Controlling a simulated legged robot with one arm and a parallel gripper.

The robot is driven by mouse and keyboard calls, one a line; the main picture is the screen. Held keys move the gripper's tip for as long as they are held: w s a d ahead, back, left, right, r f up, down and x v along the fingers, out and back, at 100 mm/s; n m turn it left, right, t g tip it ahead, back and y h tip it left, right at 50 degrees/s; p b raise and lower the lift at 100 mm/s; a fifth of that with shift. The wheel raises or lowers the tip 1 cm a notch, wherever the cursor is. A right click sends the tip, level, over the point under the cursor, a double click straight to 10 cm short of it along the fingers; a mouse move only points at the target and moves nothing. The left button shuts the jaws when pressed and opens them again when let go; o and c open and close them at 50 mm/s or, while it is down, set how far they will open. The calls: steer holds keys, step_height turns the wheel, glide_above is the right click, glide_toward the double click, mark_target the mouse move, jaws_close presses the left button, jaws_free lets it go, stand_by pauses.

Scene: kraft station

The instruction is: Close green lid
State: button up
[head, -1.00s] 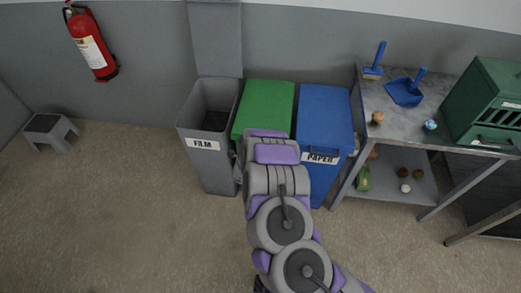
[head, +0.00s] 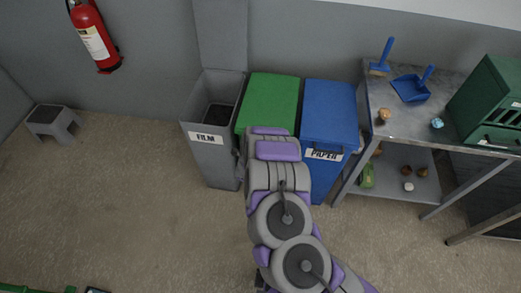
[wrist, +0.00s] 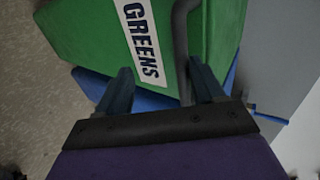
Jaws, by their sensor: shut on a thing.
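The green lid (head: 270,100) lies over the green bin, between a grey bin and a blue one, in the head view. It looks flat and down. In the wrist view the green bin (wrist: 85,30) shows a white GREENS label (wrist: 142,42) and a grey bar-like handle (wrist: 181,45). My gripper (wrist: 165,78) is at this front side, its two dark fingers on either side of the handle's lower end, closer on the right. The exact contact is hard to see. In the head view my arm hides the bin's front and my gripper.
The grey FILM bin (head: 212,152) is open on the left. The blue PAPER bin (head: 329,110) is closed on the right. A metal table (head: 410,125) stands further right with a brush, dustpan and green box. A grey step stool (head: 52,121) is at left; floor between is clear.

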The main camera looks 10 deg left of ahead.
steer(key=shift+s+f, duration=0.25)
steer(key=shift+f, duration=0.05)
steer(key=shift+c, duration=0.3)
steer(key=shift+s, duration=0.1)
steer(key=p+v, duration=0.3)
steer(key=v, duration=1.4)
steer(key=shift+w+r+p, duration=0.25)
steer(key=shift+r+p, duration=0.1)
steer(key=shift+r, duration=0.05)
steer(key=shift+a, duration=0.1)
